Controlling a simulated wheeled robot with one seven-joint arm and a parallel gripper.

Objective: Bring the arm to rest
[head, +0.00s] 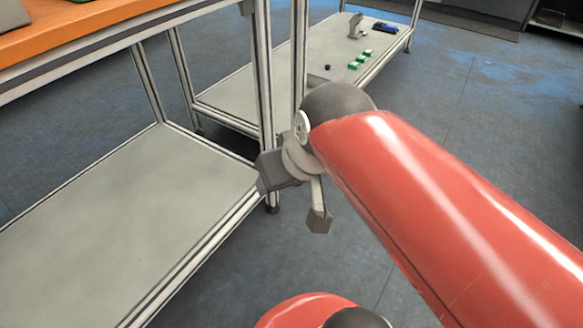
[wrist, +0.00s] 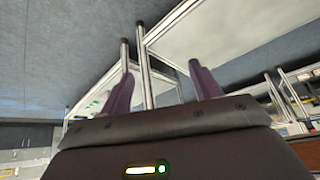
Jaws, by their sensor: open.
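My gripper (head: 296,204) hangs at the end of my red arm, in the middle of the head view. Its fingers are spread apart with nothing between them. It is in front of the corner post of the near workbench, over the floor in the picture; I cannot tell whether it touches the post. In the wrist view my gripper (wrist: 160,88) shows two purple-grey fingers standing well apart, with frame posts and shelf panels behind them.
The near workbench has an orange top (head: 70,38) and a bare grey lower shelf (head: 130,210) at left. A farther grey shelf (head: 245,95) holds green-and-white blocks (head: 359,60), a grey device (head: 355,25) and a blue item (head: 385,28). Blue-grey floor (head: 490,130) is open at right.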

